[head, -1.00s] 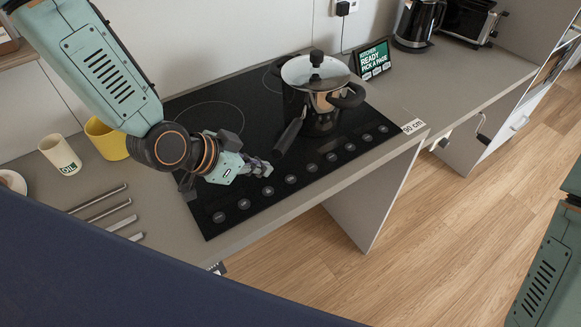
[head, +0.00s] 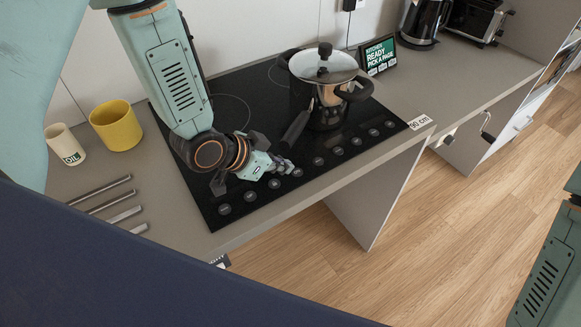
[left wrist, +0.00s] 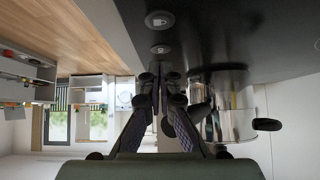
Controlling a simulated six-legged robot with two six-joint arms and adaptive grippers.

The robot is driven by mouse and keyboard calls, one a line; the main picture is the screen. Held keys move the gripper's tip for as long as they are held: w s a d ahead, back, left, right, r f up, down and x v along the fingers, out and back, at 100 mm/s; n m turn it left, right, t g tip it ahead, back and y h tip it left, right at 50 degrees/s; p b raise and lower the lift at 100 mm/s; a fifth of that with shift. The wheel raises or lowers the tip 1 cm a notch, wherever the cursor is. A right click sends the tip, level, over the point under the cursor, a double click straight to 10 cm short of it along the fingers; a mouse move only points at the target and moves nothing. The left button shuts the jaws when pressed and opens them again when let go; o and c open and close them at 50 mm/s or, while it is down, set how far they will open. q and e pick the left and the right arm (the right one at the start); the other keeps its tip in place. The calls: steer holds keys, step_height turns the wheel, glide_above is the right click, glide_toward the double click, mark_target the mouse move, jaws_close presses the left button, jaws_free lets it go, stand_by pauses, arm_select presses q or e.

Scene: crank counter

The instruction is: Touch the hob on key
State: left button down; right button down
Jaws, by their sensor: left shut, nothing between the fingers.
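The black hob (head: 235,100) is set in the grey counter, with a row of round keys (head: 318,161) along its front edge. I cannot read in the head view which is the on key. My left gripper (head: 288,166) is shut and empty, low over the hob. Its tip is beside a key (head: 297,172) near the middle of the row; contact cannot be told. In the left wrist view the shut fingertips (left wrist: 157,75) point toward two keys, the nearer one (left wrist: 160,49) just beyond them. My right gripper is out of view.
A yellow pot (head: 117,127), a cream mug (head: 65,146) and metal bars (head: 110,204) are at left. A small display (head: 376,58) and kettle (head: 421,22) stand behind.

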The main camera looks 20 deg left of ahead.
mark_target(302, 170)
arm_select(q)
steer(key=x, duration=0.2)
steer(key=shift+w+d+f, duration=0.1)
steer(key=shift+w+d, duration=0.05)
steer(key=shift+d, duration=0.15)
steer(key=shift+w+d+f, duration=0.15)
steer(key=shift+w+f, duration=0.15)
steer(key=shift+f, duration=0.05)
steer(key=shift+s, duration=0.1)
